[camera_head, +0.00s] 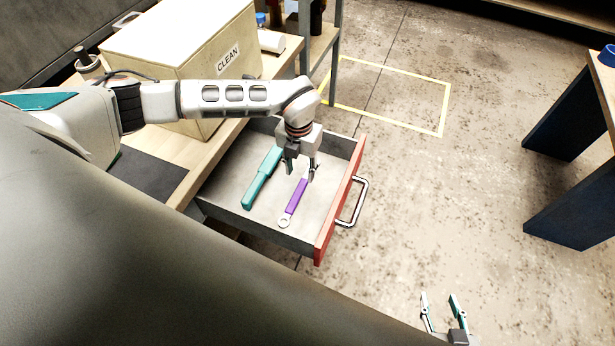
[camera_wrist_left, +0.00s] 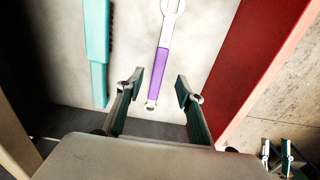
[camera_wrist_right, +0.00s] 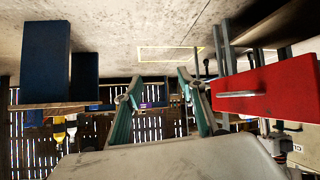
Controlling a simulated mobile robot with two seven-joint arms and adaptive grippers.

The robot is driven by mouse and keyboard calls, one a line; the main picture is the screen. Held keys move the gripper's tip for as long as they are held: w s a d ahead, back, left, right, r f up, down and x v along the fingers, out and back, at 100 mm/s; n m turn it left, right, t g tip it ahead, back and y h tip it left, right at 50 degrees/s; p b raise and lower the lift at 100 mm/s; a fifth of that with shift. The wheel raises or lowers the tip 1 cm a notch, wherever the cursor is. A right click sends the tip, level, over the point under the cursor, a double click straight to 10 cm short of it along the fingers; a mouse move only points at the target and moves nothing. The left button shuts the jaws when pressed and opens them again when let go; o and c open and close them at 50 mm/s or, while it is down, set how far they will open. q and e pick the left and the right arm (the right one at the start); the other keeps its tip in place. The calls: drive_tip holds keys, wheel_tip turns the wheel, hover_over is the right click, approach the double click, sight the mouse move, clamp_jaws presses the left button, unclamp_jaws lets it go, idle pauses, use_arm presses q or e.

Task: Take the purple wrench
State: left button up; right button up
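The purple wrench (camera_head: 293,203) lies flat in the open drawer, with its ring end towards the bottom of the head view. In the left wrist view the wrench (camera_wrist_left: 162,64) lies ahead of the fingers, its near end between the two tips. My left gripper (camera_head: 301,172) is open and empty over the drawer, above the wrench's far end; its tips also show in the left wrist view (camera_wrist_left: 157,88). My right gripper (camera_head: 439,300) is open and empty over the floor, away from the drawer.
A teal brush-like tool (camera_head: 262,178) lies in the drawer left of the wrench. The drawer's red front (camera_head: 338,208) with a metal handle (camera_head: 354,202) stands at the right. A wooden box marked CLEAN (camera_head: 185,50) is on the workbench.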

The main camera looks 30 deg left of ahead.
sight(300, 188)
use_arm(q)
drive_tip(key=shift+f, duration=0.35)
drive_tip(key=shift+s+f, duration=0.2)
drive_tip(key=shift+f, duration=0.55)
wheel_tip(300, 188, down, 5)
drive_tip(key=shift+f+b, duration=0.2)
drive_tip(key=shift+b, duration=0.35)
drive_tip(key=shift+r, duration=0.1)
clamp_jaws()
